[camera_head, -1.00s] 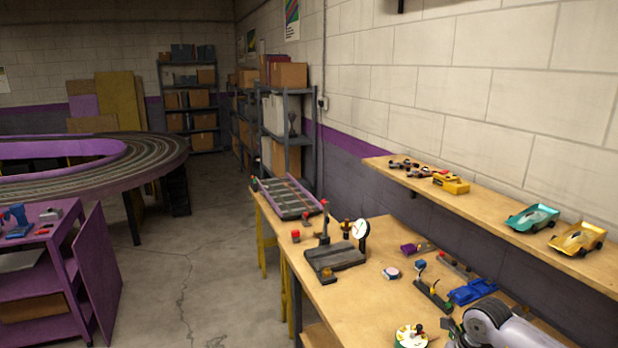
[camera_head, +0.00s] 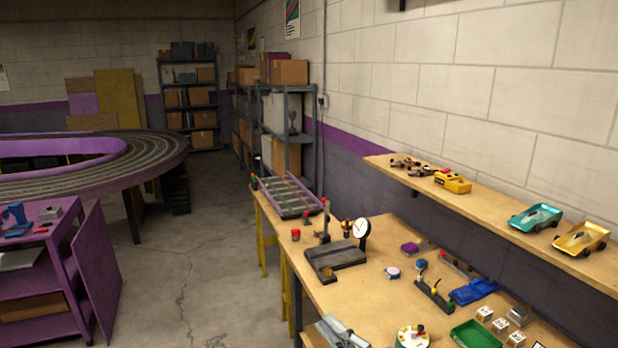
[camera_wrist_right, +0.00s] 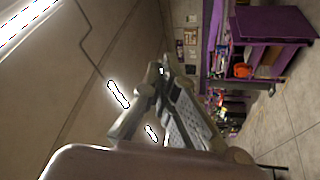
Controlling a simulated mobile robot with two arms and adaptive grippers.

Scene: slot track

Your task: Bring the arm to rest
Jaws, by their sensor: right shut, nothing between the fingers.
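My right gripper (camera_head: 340,332) shows as a grey shape at the bottom edge of the head view, by the front edge of the workbench (camera_head: 375,300). In the right wrist view my right gripper (camera_wrist_right: 158,72) has its fingers together with nothing between them. It points toward open room, with a wall and a purple cart beyond. The rest of the right arm is below the head view. My left gripper is in neither view.
The bench holds a dial gauge stand (camera_head: 345,255), blue car body (camera_head: 474,291), green tray (camera_head: 476,335) and several white blocks (camera_head: 501,327). A wall shelf (camera_head: 480,210) carries model cars. A purple cart (camera_head: 50,270) stands left; the floor between is clear.

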